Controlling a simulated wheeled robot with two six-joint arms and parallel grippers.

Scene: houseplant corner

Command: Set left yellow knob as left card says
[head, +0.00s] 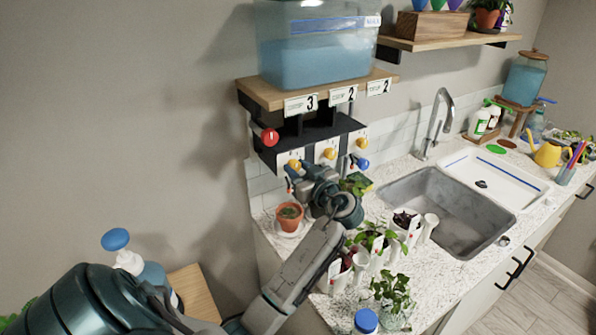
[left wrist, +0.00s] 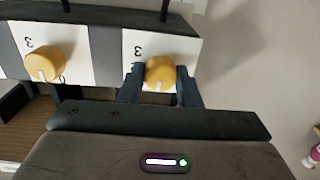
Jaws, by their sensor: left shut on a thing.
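The left yellow knob (head: 295,165) is on a white dial plate below the shelf. It also shows in the left wrist view (left wrist: 160,71), where the picture is upside down. My left gripper (head: 295,174) is shut on it, one finger on each side in the left wrist view (left wrist: 160,86). The knob's white mark points down in that view; a 3 is readable beside it, other digits are hidden. The left card (head: 301,104) on the shelf edge reads 3. My right gripper is not in view.
The middle yellow knob (head: 329,153) and right yellow knob (head: 361,143) are beside it, under cards reading 2. A red knob (head: 270,137) sits at the left. A blue water tank (head: 315,55) stands above. A terracotta pot (head: 289,216) and several plants crowd the counter below.

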